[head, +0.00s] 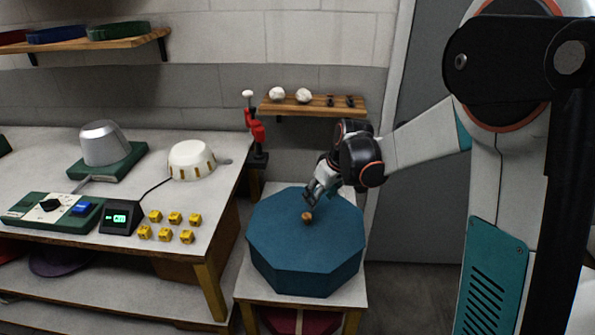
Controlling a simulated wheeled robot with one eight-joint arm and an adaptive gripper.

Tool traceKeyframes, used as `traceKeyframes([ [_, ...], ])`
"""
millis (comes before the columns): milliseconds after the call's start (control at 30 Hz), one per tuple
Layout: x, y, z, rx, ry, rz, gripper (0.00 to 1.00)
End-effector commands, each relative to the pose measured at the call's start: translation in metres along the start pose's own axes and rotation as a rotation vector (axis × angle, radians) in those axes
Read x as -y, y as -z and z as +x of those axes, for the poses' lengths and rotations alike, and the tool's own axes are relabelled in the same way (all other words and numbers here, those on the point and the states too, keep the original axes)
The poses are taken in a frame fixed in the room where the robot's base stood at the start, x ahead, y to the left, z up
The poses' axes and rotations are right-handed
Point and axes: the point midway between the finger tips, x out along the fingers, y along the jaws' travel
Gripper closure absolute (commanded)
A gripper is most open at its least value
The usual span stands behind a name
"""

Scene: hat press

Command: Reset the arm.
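My gripper (313,199) is at the end of my arm, which reaches in from the right. It points down and left over a blue octagonal box (305,262). A small round brown knob (307,217) shows on the box's top, just below and in front of the fingertips in the picture. I cannot tell whether the fingers touch the knob. The fingers are small and partly overlap, so their opening is unclear.
The box sits on a small pale table (246,285) with wooden legs. To the left, a workbench (225,195) holds a metal hat form (103,143), a white dome (191,160), a control panel (52,208), a display (120,218) and several yellow cubes (175,218). A wooden shelf (290,108) is behind.

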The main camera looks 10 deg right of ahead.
Motion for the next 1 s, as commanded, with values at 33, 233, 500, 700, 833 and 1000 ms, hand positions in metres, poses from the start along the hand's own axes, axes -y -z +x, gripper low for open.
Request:
traceKeyframes([
  [33,0.000,0.000,-0.001,0.000,0.000,0.001,0.50],
  [233,0.011,-0.005,-0.025,-0.009,-0.017,0.025,0.50],
  [500,0.046,-0.032,-0.094,-0.041,-0.075,0.112,0.50],
  [700,0.072,-0.060,-0.136,-0.073,-0.116,0.178,0.50],
  [833,0.089,-0.082,-0.157,-0.098,-0.139,0.220,0.50],
  [1000,0.109,-0.114,-0.179,-0.131,-0.167,0.275,0.50],
])
